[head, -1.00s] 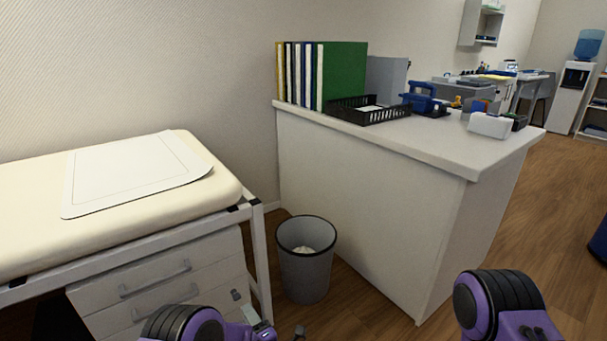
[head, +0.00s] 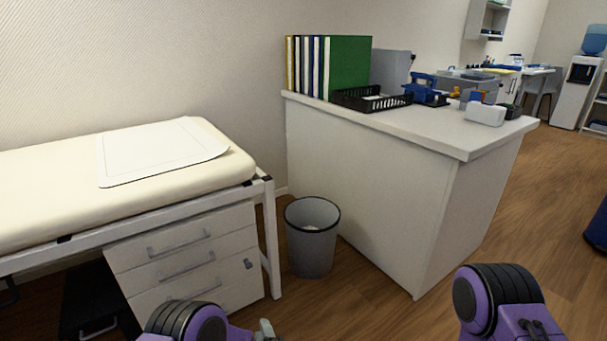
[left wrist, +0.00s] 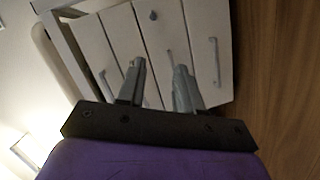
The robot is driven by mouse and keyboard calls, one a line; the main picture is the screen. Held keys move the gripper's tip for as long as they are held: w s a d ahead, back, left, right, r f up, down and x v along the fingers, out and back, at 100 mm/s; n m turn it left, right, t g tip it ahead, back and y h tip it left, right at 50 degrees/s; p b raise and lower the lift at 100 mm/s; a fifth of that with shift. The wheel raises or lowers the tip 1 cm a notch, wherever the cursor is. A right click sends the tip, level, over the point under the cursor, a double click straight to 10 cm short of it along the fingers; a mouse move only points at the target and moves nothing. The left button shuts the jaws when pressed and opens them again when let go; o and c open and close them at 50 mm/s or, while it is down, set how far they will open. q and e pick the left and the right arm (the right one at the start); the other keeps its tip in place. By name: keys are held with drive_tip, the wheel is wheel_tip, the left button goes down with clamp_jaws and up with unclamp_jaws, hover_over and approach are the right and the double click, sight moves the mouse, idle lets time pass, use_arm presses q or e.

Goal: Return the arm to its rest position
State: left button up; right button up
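My left gripper (head: 265,331) shows only as a small grey tip at the bottom edge of the head view, beside my purple left arm. In the left wrist view its two grey fingers (left wrist: 159,74) stand apart with nothing between them. The white drawer cabinet (left wrist: 140,45) lies beyond the fingers. My right arm's purple link (head: 500,303) is at the lower right of the head view; its gripper is out of frame.
A cream examination couch (head: 60,200) stands left, above the drawer cabinet (head: 185,255). A grey wastebasket (head: 312,245) stands between it and the white counter (head: 370,200). The counter holds binders (head: 345,68) and a black tray (head: 370,103). Open wooden floor (head: 555,190) lies right.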

use_arm(q)
drive_tip(key=s+a+f+m+g+h+b, duration=0.2)
drive_tip(key=s+a+f+m+g+h, duration=0.1)
drive_tip(key=s+f+m, duration=0.3)
drive_tip(key=s+a+f+m+g+b, duration=0.25)
drive_tip(key=s+a, duration=0.25)
drive_tip(key=s, duration=0.5)
drive_tip(key=s+a+f+m+g+b, duration=0.1)
drive_tip(key=s+a+f+g+b, duration=0.2)
drive_tip(key=s+a, duration=0.45)
drive_tip(key=s+a+f+m+g+b, duration=0.1)
drive_tip(key=s+a+f+g+b, duration=0.25)
drive_tip(key=s, duration=0.75)
wheel_tip(320, 180, up, 36)
drive_tip(key=p, duration=3.7)
drive_tip(key=shift+w+a+r+y, duration=0.15)
drive_tip(key=shift+w+r+y, duration=0.05)
drive_tip(key=shift+w+y, duration=0.2)
